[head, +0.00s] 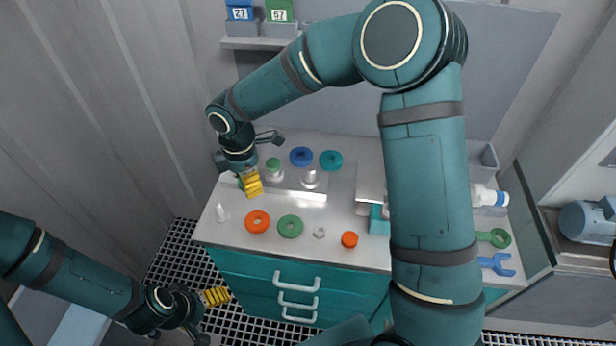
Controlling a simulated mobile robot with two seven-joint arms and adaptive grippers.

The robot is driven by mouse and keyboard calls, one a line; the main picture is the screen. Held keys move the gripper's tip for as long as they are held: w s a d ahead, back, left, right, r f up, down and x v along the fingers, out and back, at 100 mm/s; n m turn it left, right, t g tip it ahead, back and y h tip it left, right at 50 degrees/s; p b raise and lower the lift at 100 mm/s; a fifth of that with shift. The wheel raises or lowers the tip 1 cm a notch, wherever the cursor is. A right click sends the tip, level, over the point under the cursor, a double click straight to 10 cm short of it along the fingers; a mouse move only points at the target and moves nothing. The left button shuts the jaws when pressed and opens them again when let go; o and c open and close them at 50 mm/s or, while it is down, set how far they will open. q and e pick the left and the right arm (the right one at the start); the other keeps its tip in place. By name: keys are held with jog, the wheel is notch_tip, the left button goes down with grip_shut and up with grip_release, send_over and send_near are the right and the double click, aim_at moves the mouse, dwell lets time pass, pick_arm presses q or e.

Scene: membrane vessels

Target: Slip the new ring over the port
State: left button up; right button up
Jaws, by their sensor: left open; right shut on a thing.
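My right gripper (252,184) is over the left end of the worktop (225,235), its yellow fingers pointing down. It is shut on a small green thing (240,184), mostly hidden by the fingers; I cannot tell its full shape. To its right, a metal plate (318,197) bears a bare silver port (310,178) and a green-topped port (275,166). An orange ring (257,221) and a green ring (290,226) lie in front. A blue ring (301,156) and a teal ring (330,160) lie behind. My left gripper (217,297) is open and empty, low over the floor grating.
A hex nut (319,233), an orange-red knob (349,240) and a small white bottle (222,213) stand on the worktop. A green wrench (494,238) and a blue wrench (496,264) lie at right. My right arm hides the middle right. Numbered bins (279,22) sit on a shelf behind.

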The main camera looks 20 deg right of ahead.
notch_tip(320, 180, up, 4)
jog(key=f+p, duration=0.1)
jog(key=p, duration=0.4)
send_over(309, 169)
jog(key=shift+a+r+n, duration=0.25)
jog(key=shift+a+n, duration=0.15)
jog(key=shift+d, duration=0.3)
jog(key=shift+f+b, duration=1.2)
jog(key=shift+f, duration=0.25)
jog(key=shift+f+b, duration=2.45)
jog(key=shift+f, duration=0.45)
jog(key=shift+f+b, duration=0.4)
jog(key=shift+f, duration=0.4)
jog(key=shift+f, duration=0.15)
